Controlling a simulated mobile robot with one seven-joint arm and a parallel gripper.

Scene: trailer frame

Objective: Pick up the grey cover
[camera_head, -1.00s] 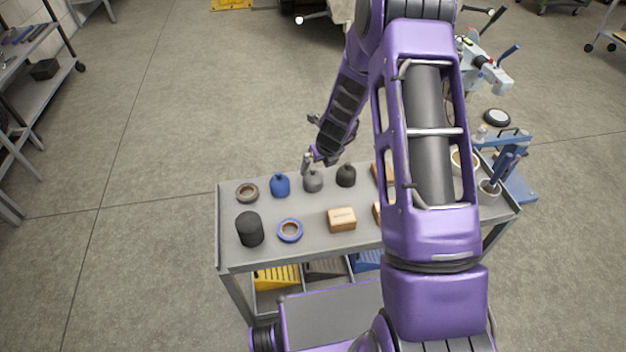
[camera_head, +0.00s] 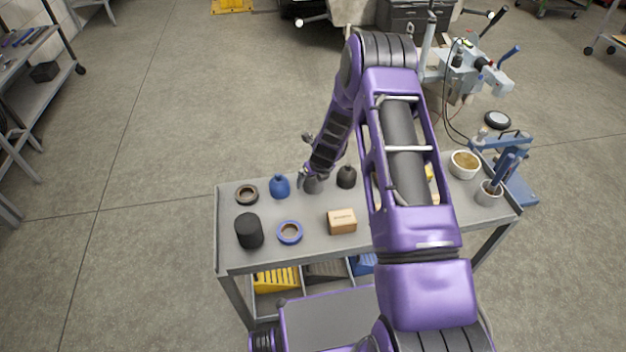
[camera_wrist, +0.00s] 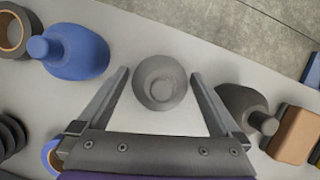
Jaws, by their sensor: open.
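The grey cover (camera_wrist: 159,84) stands upright on the cart top, seen from above in the wrist view. In the head view only part of the grey cover (camera_head: 313,186) shows below my gripper. My gripper (camera_wrist: 160,78) is open, with one finger on each side of the cover and a visible gap to each. In the head view my gripper (camera_head: 307,176) is low over the cover and hides its top. I cannot tell the exact height of the fingertips.
A blue cover (camera_wrist: 75,52) stands left of the gripper and a black cover (camera_wrist: 243,108) stands close to its right finger. A black cylinder (camera_head: 249,231), blue tape roll (camera_head: 289,231) and cardboard box (camera_head: 342,221) stand nearer on the cart (camera_head: 275,256).

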